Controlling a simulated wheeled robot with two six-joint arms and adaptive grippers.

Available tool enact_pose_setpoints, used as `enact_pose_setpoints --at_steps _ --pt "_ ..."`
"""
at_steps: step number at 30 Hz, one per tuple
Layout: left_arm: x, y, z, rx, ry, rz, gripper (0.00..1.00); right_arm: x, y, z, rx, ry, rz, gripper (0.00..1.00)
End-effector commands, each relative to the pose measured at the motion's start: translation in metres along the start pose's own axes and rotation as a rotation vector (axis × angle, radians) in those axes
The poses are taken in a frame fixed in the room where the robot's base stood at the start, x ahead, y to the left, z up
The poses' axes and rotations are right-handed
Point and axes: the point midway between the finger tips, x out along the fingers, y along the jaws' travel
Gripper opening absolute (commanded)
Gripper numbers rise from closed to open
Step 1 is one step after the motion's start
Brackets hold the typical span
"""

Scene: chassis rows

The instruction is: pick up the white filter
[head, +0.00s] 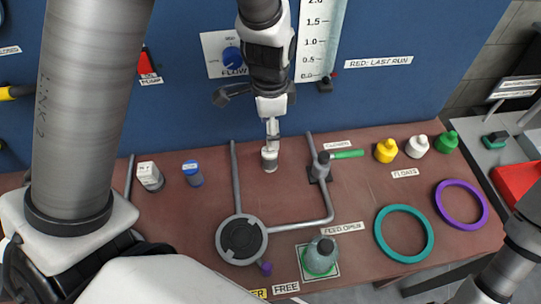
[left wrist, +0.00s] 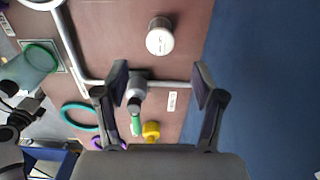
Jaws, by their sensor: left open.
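A small white cylinder (head: 269,158), which looks like the white filter, stands on the brown bench near the blue back wall. It also shows in the left wrist view (left wrist: 160,38) with a pale round top. My left gripper (head: 272,128) hangs just above it in the head view. In the left wrist view its fingers (left wrist: 160,80) are spread and empty, with the cylinder beyond the fingertips and apart from them. Dark parts of my right arm seem to show at the lower left of the left wrist view; the right jaws are unclear.
A grey pipe with a valve (head: 320,168) and green handle stands close right of the cylinder.

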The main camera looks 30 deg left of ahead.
Motion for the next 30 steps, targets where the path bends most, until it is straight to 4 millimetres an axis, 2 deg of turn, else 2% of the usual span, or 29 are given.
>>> enact_pose_setpoints --at_steps 1,6,14,22,29,30 --pt "0.018 0.0 0.0 0.0 0.0 0.0 0.69 0.018 0.0 0.0 0.0 -0.001 0.0 0.44" --pt "0.039 0.0 0.0 0.0 0.0 0.0 0.69 0.039 0.0 0.0 0.0 0.0 0.0 0.44" --pt "0.066 0.001 0.0 0.0 -0.002 0.002 0.69 0.038 0.0 0.0 0.0 0.001 0.0 0.44" --pt "0.111 0.001 0.001 -0.001 -0.001 0.003 0.69 0.038 0.0 0.0 0.0 0.001 0.0 0.44" --pt "0.115 0.0 0.0 0.0 0.0 0.0 0.69 0.038 0.0 0.0 0.0 0.0 0.0 0.44" --pt "0.115 0.0 0.0 0.0 0.0 0.0 0.62 0.038 0.0 0.0 0.0 0.0 0.0 0.44"
